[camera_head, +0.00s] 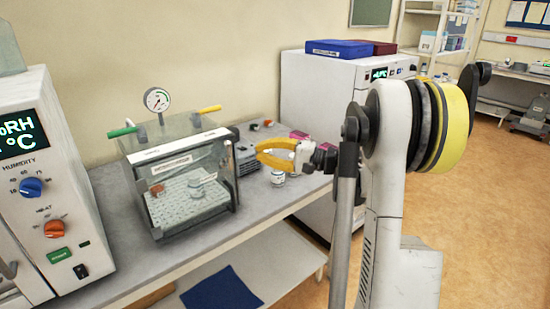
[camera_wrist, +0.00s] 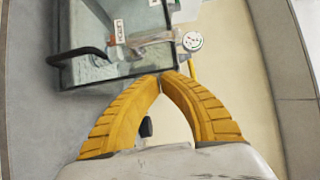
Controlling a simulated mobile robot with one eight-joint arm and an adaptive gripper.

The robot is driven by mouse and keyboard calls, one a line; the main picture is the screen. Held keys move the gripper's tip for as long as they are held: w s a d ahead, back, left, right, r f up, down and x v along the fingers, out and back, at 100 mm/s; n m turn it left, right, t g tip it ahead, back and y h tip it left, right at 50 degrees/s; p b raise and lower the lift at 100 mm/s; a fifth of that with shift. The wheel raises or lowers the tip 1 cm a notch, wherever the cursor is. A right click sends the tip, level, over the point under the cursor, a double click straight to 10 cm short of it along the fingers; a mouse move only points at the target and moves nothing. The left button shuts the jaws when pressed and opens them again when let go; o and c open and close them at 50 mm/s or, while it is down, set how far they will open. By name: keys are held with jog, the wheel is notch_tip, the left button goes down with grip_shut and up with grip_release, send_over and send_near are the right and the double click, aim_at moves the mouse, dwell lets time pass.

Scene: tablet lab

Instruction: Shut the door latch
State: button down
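A clear-walled vacuum chamber (camera_head: 180,180) with a round gauge (camera_head: 157,99) stands on the grey bench. Its front glass door (camera_head: 190,190) faces the camera; I cannot tell whether it is fully closed. In the wrist view the chamber (camera_wrist: 95,68) fills the upper left, with a black curved handle (camera_wrist: 80,53) at its left edge. This may be the latch; its exact position is unclear. My gripper (camera_head: 260,149) is right of the chamber, apart from it. Its yellow fingers (camera_wrist: 163,75) meet at the tips, with nothing visible between them.
A small white jar (camera_head: 278,177) stands on the bench below my gripper. A grey vented unit (camera_head: 246,160) sits beside the chamber. A large white device (camera_head: 52,190) stands at the left and a white cabinet (camera_head: 315,95) behind my gripper. Bare bench lies before the chamber's right side.

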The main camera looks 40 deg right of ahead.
aim_at(228, 153)
jog(key=w+a, duration=0.1)
jog(key=a+b, duration=0.1)
jog(key=a, duration=0.1)
jog(key=w+a, duration=0.1)
jog(key=a, duration=0.1)
jog(key=shift+w+a+b, duration=0.1)
jog(key=shift+w+b, duration=0.2)
jog(key=shift+b, duration=0.05)
